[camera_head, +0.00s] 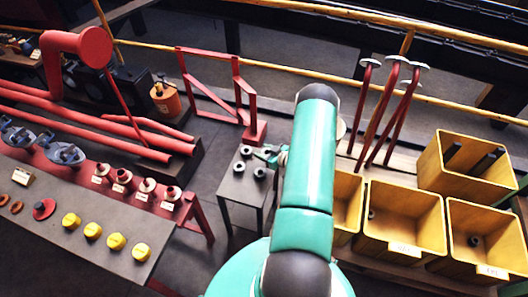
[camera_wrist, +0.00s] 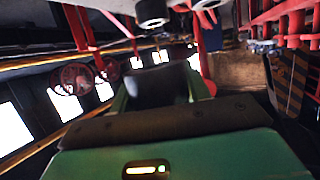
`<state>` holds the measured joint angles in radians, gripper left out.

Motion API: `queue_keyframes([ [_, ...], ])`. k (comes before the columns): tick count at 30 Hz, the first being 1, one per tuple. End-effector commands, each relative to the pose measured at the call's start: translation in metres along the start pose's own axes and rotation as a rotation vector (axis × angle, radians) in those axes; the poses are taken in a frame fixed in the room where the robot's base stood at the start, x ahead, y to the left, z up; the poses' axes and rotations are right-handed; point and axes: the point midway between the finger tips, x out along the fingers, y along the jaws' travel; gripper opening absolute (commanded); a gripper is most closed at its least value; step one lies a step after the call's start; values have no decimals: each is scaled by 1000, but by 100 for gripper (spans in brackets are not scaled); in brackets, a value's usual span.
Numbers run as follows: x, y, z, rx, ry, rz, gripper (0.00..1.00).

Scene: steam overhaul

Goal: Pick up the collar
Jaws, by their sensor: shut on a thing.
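My gripper (camera_head: 268,154) is at the small grey stand (camera_head: 237,188), just left of my teal arm in the head view. It is shut on a collar, though the arm and small size hide most of the grip. Dark ring-shaped collars sit on the stand: one at the back (camera_head: 246,151), one at the left (camera_head: 239,166) and one in front (camera_head: 260,173). I cannot tell for sure which is in the jaws. In the wrist view, a dark round piece with a pale rim (camera_wrist: 152,13) shows at the top edge; I cannot tell what it is.
Yellow bins (camera_head: 402,215) stand to the right, some with dark parts inside. Red levers (camera_head: 385,112) rise behind them. A grey bench (camera_head: 75,200) at left carries yellow caps, red-and-white fittings and blue-grey parts. A red frame (camera_head: 215,85) stands behind the small stand.

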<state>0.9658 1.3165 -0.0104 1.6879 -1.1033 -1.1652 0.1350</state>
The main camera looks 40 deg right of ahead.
Motion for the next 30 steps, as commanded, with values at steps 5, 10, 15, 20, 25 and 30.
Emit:
queue_keyframes([
  [5, -21, -20, -5, 1, 0, 1, 9],
  [10, -40, -40, -10, 2, 0, 1, 9],
  [15, -55, -55, -14, 0, 0, 1, 9],
  [20, -64, -64, -16, 1, 1, 0, 9],
  [25, -67, -68, -17, -1, 1, 0, 9],
  [30, -67, -68, -17, -1, 1, 1, 9],
])
